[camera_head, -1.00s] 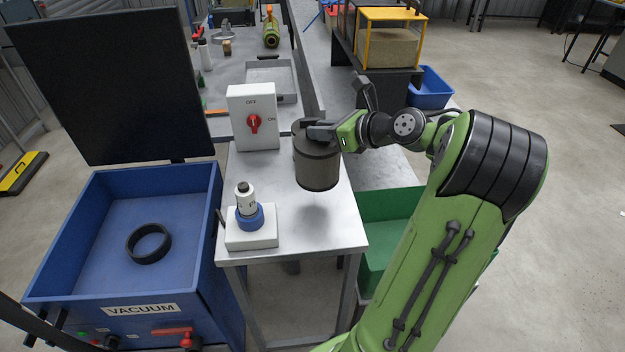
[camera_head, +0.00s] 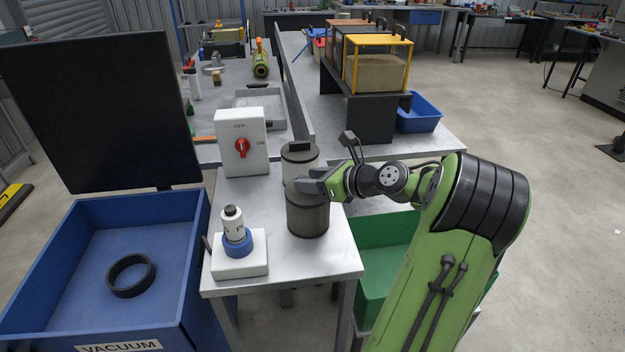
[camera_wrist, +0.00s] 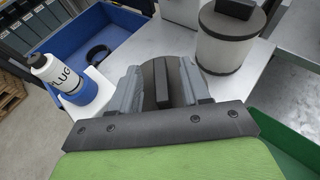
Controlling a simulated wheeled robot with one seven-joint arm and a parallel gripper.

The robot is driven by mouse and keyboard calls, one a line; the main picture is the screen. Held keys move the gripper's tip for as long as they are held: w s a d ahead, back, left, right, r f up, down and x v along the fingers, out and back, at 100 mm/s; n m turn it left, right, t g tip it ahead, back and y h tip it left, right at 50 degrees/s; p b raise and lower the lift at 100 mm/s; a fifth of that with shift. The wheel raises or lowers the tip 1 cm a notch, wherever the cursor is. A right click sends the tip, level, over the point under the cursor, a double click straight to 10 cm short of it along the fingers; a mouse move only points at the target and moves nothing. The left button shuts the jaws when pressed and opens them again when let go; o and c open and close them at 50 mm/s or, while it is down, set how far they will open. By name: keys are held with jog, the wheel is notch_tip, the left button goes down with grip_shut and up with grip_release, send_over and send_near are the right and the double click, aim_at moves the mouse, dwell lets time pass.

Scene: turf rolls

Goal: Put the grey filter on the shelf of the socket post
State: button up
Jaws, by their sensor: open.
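A dark grey cylindrical filter (camera_head: 308,216) stands upright on the small metal table, near its right edge. It also shows in the wrist view, with a raised bar handle on top (camera_wrist: 162,84). My gripper (camera_head: 310,182) is at its top; the fingers (camera_wrist: 162,88) are open, one on each side of the handle. A pale cylinder with a dark lid and handle (camera_head: 300,158) stands just behind the grey filter; it is at upper right in the wrist view (camera_wrist: 228,45). I cannot make out a socket post with a shelf.
A white bottle marked PLUG (camera_head: 233,222) stands in a blue ring on a white base (camera_head: 240,262), left on the table. A switch box (camera_head: 241,140) stands behind. Left is a blue vacuum box (camera_head: 178,275) with a black ring (camera_head: 131,275); right, a green bin (camera_head: 385,255).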

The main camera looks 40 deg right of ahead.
jog(key=p+v, duration=0.4)
jog(key=v, duration=0.8)
jog(key=w+a+f+n+g, duration=0.1)
jog(key=w+a+n+g, duration=0.15)
jog(key=a+n, duration=0.55)
jog(key=w+a+n+g, duration=0.2)
jog(key=a+n+g, duration=0.3)
jog(key=a, duration=0.5)
jog(key=s+a+r+n+h, duration=0.1)
jog(key=s+a+n, duration=0.55)
jog(key=n, duration=0.35)
jog(key=s+a+n+h, duration=0.2)
jog(key=s+a+n, duration=0.3)
jog(key=s+n, duration=0.45)
notch_tip(320, 180, up, 7)
jog(key=w+n+p, duration=0.1)
jog(key=p, duration=0.6)
jog(key=shift+w, duration=0.35)
